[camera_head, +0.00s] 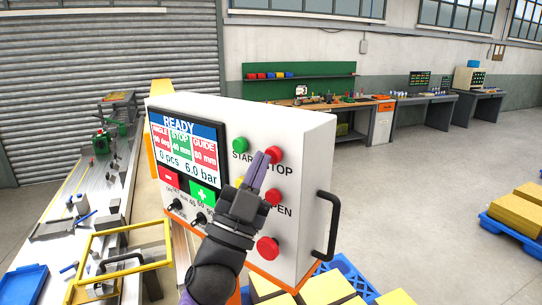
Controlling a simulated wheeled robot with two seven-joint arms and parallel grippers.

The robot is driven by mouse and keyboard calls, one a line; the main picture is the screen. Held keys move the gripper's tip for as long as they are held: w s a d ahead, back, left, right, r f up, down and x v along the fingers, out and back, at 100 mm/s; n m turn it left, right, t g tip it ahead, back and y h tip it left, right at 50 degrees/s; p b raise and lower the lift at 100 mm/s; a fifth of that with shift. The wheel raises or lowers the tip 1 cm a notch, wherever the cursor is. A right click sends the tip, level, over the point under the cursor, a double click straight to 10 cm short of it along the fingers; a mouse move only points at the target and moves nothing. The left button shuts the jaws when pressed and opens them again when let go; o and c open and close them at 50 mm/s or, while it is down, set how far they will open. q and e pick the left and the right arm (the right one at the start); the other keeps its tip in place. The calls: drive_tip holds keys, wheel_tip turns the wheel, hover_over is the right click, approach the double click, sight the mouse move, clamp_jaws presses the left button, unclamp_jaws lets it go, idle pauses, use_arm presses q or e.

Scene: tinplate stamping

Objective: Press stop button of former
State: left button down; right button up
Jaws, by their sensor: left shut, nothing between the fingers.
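The white control box (318,150) of the former stands in front of me. Its screen (188,145) reads READY. The red stop button (277,153) is at the upper right of its face, with the label STOP below it. The green start button (240,145) is to its left. My left gripper (263,156) is shut and empty, its fingertips pointing up just beside the left edge of the stop button. I cannot tell whether they touch it. The gripper partly hides the labels and a yellow button. My right gripper is not in view.
A red button (272,197) and a larger red knob (268,248) sit lower on the panel. A black handle (328,225) projects at its right side. A yellow guard frame (118,258) and machine bench are at left. Pallets (515,236) stand right; the floor between is clear.

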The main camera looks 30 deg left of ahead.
use_arm(q)
drive_tip(key=shift+w, duration=0.45)
idle(0.6)
drive_tip(key=shift+s, duration=0.15)
drive_tip(key=shift+s+a, duration=0.1)
drive_tip(key=shift+s, duration=0.55)
drive_tip(key=shift+s, duration=0.1)
drive_tip(key=shift+s+a+p, duration=0.25)
drive_tip(key=shift+s, duration=0.95)
drive_tip(key=shift+s+a+p, duration=0.2)
drive_tip(key=shift+s+p, duration=0.05)
drive_tip(key=shift+s, duration=0.95)
